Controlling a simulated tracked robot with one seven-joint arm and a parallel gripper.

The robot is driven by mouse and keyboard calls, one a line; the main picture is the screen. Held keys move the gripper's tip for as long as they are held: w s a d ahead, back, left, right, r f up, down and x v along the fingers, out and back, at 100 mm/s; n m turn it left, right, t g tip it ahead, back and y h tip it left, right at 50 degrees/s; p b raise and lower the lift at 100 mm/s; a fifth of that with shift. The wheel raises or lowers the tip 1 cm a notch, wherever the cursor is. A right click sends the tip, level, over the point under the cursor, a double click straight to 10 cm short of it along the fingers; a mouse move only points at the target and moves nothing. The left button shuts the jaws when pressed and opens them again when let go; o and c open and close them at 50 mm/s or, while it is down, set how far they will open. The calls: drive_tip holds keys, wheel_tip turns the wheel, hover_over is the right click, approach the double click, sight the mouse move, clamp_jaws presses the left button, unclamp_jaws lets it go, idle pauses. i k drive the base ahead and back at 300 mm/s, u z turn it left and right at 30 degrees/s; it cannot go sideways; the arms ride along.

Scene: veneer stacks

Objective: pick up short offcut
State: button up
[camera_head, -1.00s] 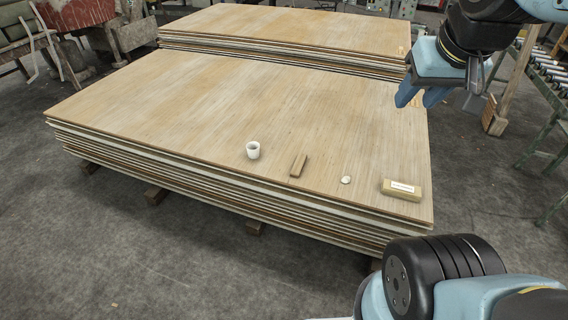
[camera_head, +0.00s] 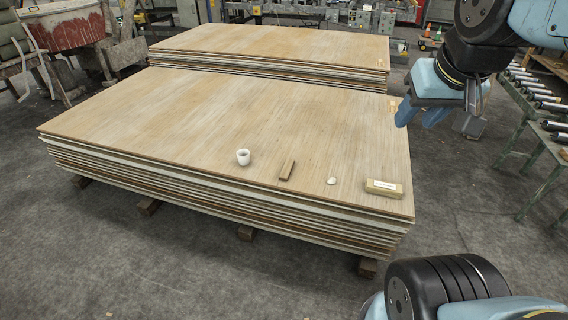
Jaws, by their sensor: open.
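The short offcut (camera_head: 287,170) is a small brown wooden block. It lies on top of the near veneer stack (camera_head: 230,130), close to the front edge, between a white cup and a small pale lump. My gripper (camera_head: 436,120) is at the upper right, past the right edge of the stack and well apart from the offcut. Its blue fingers point down and left, open and empty.
On the same stack stand the white cup (camera_head: 243,157), the pale lump (camera_head: 332,181) and a labelled tan block (camera_head: 384,188). A second veneer stack (camera_head: 270,45) lies behind. A roller conveyor (camera_head: 540,120) stands at the right. Grey floor in front is clear.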

sight(285, 172)
drive_tip(key=z, duration=0.05)
drive_tip(key=i, duration=0.9)
drive_tip(key=u, duration=0.1)
